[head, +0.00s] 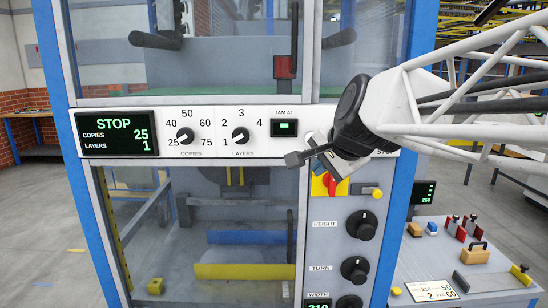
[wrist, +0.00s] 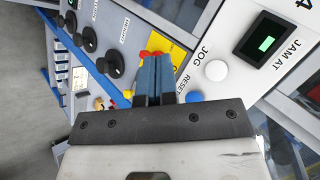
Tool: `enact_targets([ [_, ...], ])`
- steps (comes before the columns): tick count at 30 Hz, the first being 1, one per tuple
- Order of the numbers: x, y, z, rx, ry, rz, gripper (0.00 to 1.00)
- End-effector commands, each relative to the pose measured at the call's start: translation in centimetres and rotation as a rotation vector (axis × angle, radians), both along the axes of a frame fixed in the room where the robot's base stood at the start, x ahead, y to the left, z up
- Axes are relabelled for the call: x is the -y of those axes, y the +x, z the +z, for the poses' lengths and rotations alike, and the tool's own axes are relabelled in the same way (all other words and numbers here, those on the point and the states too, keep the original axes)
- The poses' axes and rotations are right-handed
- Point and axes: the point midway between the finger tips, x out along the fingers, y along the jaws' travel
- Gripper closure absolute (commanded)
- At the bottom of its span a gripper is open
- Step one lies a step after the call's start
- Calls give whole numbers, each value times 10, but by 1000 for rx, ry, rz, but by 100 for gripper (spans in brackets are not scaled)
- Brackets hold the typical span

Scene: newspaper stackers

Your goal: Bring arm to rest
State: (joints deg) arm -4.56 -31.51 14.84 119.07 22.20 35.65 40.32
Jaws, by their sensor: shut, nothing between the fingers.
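My gripper (head: 292,159) is in front of the stacker's white control strip (head: 245,152) in the head view, beside the lower right of the jam display. Its fingers are together and empty. In the wrist view the two blue-grey fingers of my gripper (wrist: 153,78) lie side by side, pointing at the panel near a red knob (wrist: 151,53) on a yellow plate. I cannot tell whether they touch the panel. My white lattice arm reaches in from the right of the head view and hides the right end of the strip.
The display (head: 118,134) reads STOP, copies 25, layers 1. The copies dial (head: 185,136) and layers dial (head: 240,135) sit beside it. Black height and turn knobs (head: 362,225) stick out below my gripper. A side table (head: 460,295) with small parts stands at the lower right.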

Motion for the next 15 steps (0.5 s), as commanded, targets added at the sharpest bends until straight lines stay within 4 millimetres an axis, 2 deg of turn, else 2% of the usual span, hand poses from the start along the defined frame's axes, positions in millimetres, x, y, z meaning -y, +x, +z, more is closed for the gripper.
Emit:
enact_targets([
  [5,20,-46,-49,-66,-183,136,100],
  [12,53,-130,-130,-203,-467,411,100],
  [15,65,-162,-158,-259,-557,521,100],
])
